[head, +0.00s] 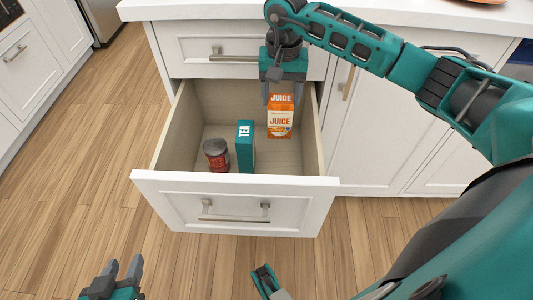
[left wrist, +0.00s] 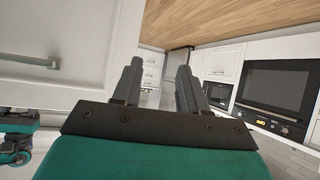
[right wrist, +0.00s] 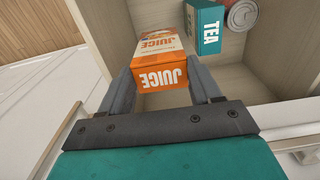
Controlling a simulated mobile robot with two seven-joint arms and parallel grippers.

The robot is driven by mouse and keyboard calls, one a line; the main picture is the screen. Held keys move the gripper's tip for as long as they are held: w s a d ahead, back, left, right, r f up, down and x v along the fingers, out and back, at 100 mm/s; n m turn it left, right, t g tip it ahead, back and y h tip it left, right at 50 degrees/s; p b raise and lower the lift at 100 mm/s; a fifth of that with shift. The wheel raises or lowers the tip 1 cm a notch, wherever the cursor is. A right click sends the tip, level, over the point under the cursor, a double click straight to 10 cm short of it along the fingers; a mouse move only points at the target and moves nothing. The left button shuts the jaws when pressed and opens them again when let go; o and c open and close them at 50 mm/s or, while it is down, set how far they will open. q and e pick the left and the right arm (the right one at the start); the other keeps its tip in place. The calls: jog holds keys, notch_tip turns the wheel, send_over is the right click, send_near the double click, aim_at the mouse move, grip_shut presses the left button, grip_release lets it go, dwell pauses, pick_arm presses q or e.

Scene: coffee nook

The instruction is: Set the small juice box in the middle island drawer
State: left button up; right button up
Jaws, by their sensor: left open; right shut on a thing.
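The small juice box (head: 281,121), orange and white, is upright in my right gripper (head: 283,92), whose fingers are shut on its upper part. It hangs over the right rear part of the open middle island drawer (head: 160,150). In the right wrist view the juice box (right wrist: 163,62) sits between the fingers (right wrist: 160,90). I cannot tell whether its base touches the drawer floor. My left gripper (head: 113,270) is open and empty, low in front of the drawer to the left; its two fingers (left wrist: 155,85) show apart in the left wrist view.
Inside the drawer, a teal tea box (head: 245,147) stands near the middle and a red can (head: 216,155) stands left of it. Both also show in the right wrist view (right wrist: 205,28). A closed drawer (head: 195,52) and the white countertop (head: 200,9) lie above.

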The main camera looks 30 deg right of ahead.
aim_at(279, 132)
notch_tip(279, 132, down, 12)
jog(key=shift+r+b, duration=0.1)
jog(key=shift+b, duration=1.1)
jog(key=shift+f, duration=0.5)
pick_arm(q)
jog(key=shift+w+d+f+b, duration=0.1)
jog(key=shift+d+f+b, duration=0.25)
jog(key=shift+f, duration=0.2)
jog(key=shift+d+f+b, duration=0.25)
jog(key=shift+d+f, duration=0.05)
jog(key=shift+f, duration=0.25)
pick_arm(e)
jog(key=shift+f, duration=1.8)
pick_arm(q)
jog(key=shift+f, duration=0.1)
pick_arm(e)
jog(key=shift+f, duration=0.15)
jog(key=o, duration=1.1)
jog(key=shift+f, duration=0.1)
jog(key=o, duration=0.5)
jog(key=shift+c, duration=0.2)
